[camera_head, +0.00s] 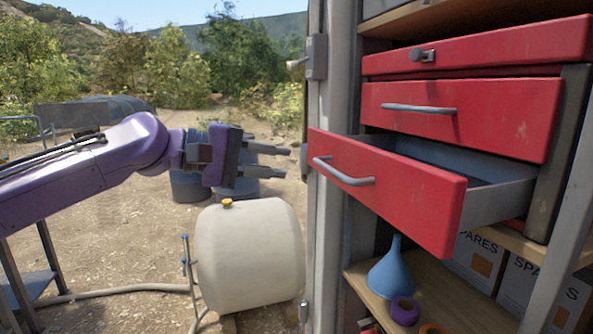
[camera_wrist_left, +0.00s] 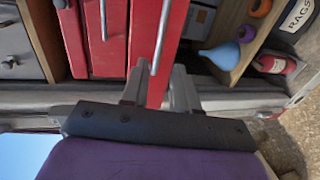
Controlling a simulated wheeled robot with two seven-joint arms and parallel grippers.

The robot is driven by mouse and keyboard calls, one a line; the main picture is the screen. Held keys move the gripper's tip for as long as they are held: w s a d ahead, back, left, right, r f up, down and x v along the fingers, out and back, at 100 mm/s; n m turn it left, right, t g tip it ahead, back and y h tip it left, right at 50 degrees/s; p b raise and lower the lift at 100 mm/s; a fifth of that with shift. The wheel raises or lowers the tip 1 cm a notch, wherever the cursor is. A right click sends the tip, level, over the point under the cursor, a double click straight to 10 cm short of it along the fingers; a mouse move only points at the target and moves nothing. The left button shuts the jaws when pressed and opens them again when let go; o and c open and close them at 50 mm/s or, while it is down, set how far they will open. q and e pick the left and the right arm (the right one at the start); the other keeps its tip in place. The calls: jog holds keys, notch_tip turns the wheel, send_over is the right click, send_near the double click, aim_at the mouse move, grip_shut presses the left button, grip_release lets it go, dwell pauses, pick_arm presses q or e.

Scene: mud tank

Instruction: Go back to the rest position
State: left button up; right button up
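My left gripper (camera_head: 286,160) reaches in from the left in the head view. Its two fingers point right at the cabinet and stand apart with nothing between them. The lowest red drawer (camera_head: 425,206) is pulled out, with its grey handle (camera_head: 343,172) just right of the fingertips. In the left wrist view the spread fingers (camera_wrist_left: 160,75) show in front of the red drawer fronts, near one end of a handle (camera_wrist_left: 163,32). I see no contact with the handle. My right gripper is in neither view.
Two shut red drawers (camera_head: 455,113) sit above the open one. A shelf below holds a blue funnel (camera_head: 391,270), a purple tape roll (camera_head: 405,311) and boxes marked SPARES. The cabinet's upright frame (camera_head: 333,225) stands close right of the gripper. A cream tank (camera_head: 250,255) lies below it.

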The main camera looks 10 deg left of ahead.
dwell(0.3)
pick_arm(q)
jog(key=w+d+f+n+t+y, duration=0.1)
jog(key=w+f+n+t+y, duration=0.2)
jog(key=f, duration=0.6)
jog(key=w+f+n+t+y, duration=0.25)
jog(key=w+f, duration=0.25)
jog(key=f, duration=0.3)
jog(key=s+a+f+g+y, duration=0.1)
jog(key=s+a+f+y, duration=0.1)
jog(key=f, duration=0.9)
jog(key=s+a+f+y, duration=0.1)
jog(key=s+f+y, duration=0.15)
jog(key=f, duration=0.85)
jog(key=s+a+f+g+y+b, duration=0.1)
jog(key=s+a+f+g+y, duration=0.1)
jog(key=s+a+f, duration=0.5)
jog(key=s+f+g+y, duration=0.15)
jog(key=s+f, duration=0.45)
jog(key=f, duration=0.6)
jog(key=s+a+f+m+g+y, duration=0.2)
jog(key=s+a+f, duration=0.2)
jog(key=s, duration=0.8)
jog(key=s+a+f+m+g+y+b, duration=0.1)
jog(key=s+a+f, duration=0.4)
jog(key=s, duration=0.6)
jog(key=shift+s+f+m+g+y, duration=0.4)
jog(key=shift+f+m+g, duration=0.15)
jog(key=shift+f+g, duration=0.35)
